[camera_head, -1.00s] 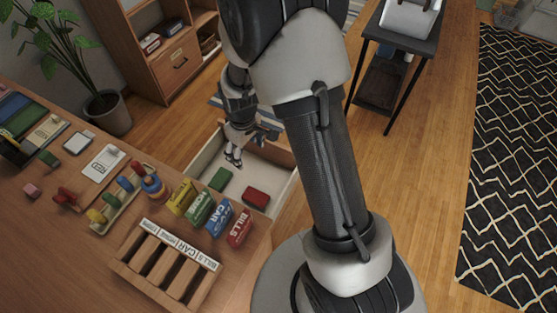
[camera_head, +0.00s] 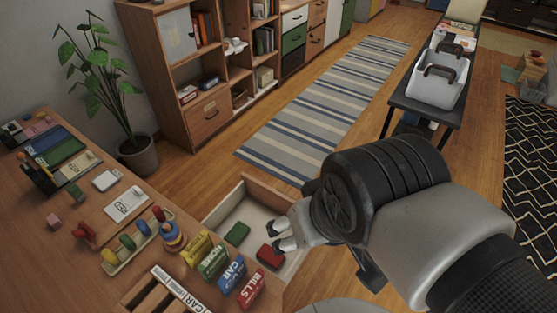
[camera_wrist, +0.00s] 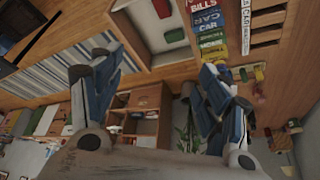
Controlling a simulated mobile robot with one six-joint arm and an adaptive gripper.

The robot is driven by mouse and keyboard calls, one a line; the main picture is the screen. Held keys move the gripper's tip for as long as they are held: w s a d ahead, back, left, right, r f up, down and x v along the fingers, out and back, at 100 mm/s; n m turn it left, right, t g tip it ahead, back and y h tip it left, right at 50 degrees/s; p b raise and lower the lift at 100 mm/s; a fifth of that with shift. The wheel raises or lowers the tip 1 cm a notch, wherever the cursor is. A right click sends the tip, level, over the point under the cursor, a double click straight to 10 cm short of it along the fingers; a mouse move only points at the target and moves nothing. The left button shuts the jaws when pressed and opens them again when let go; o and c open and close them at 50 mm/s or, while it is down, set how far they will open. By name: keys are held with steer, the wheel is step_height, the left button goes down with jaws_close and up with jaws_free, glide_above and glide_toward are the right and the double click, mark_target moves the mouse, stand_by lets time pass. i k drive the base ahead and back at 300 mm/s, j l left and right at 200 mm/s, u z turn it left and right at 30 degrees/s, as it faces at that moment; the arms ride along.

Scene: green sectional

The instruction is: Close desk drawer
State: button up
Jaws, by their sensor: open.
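The desk drawer (camera_head: 252,212) stands open, pulled out from the right side of the wooden desk (camera_head: 60,265). It has a pale interior and a wooden front. A green block (camera_head: 237,233) and a red block (camera_head: 270,256) lie inside. My gripper (camera_head: 277,236) is open and empty, with its fingers over the drawer in the head view; contact cannot be told. In the wrist view the drawer (camera_wrist: 137,14) shows at the top, upside down, beyond my spread fingers (camera_wrist: 155,78).
Colored labelled blocks (camera_head: 213,262), a ring toy (camera_head: 172,236) and a slotted wooden tray (camera_head: 145,290) sit on the desk near the drawer. A bookcase (camera_head: 172,75) and potted plant (camera_head: 139,155) stand behind. A black side table (camera_head: 405,107) is right. Floor beyond the drawer is clear.

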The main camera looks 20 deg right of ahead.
mark_target(252, 203)
steer(key=u, duration=0.5)
steer(key=l+u, duration=0.35)
steer(key=l, duration=0.15)
steer(key=l+u, duration=0.3)
steer(key=l, duration=0.2)
steer(key=l+u, duration=0.35)
steer(key=l, duration=0.15)
steer(key=k+l+u, duration=0.15)
steer(key=l+u, duration=0.2)
steer(key=k+l+u, duration=0.3)
steer(key=l, duration=0.2)
steer(key=k+l, duration=0.15)
steer(key=l, duration=0.25)
steer(key=k+l, duration=0.15)
steer(key=l, duration=0.25)
steer(key=k+l, duration=0.15)
steer(key=l, duration=0.25)
steer(key=i+l+z, duration=0.3)
steer(key=k, duration=0.1)
